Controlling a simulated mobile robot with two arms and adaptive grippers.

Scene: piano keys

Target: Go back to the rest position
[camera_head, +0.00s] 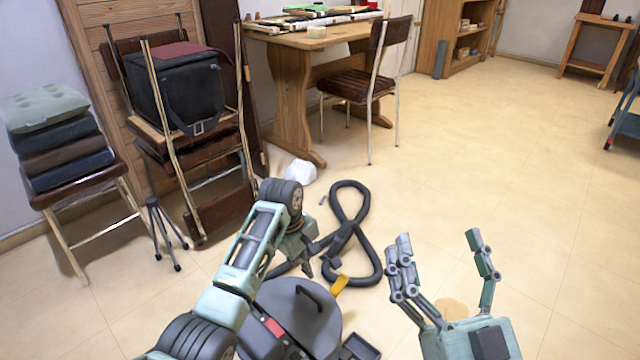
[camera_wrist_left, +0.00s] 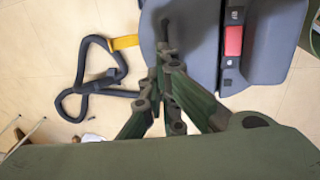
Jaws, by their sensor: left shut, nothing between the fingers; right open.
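My left gripper (camera_head: 308,268) hangs over the floor near the middle of the head view, at the end of the arm from the left. Its fingers are shut together with nothing between them, as the left wrist view also shows (camera_wrist_left: 166,68). My right gripper (camera_head: 438,240) is at the lower right of the head view. Its fingers point up and are spread wide, with only floor behind them. No piano keys can be made out clearly; long black and white items (camera_head: 312,20) lie on the wooden desk (camera_head: 290,40) at the back.
A grey vacuum cleaner (camera_head: 290,312) with a dark looped hose (camera_head: 336,240) is on the floor close to my left gripper. Stacked chairs (camera_head: 215,160), a chair with cushions (camera_head: 85,190) and a small tripod (camera_head: 160,225) stand left.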

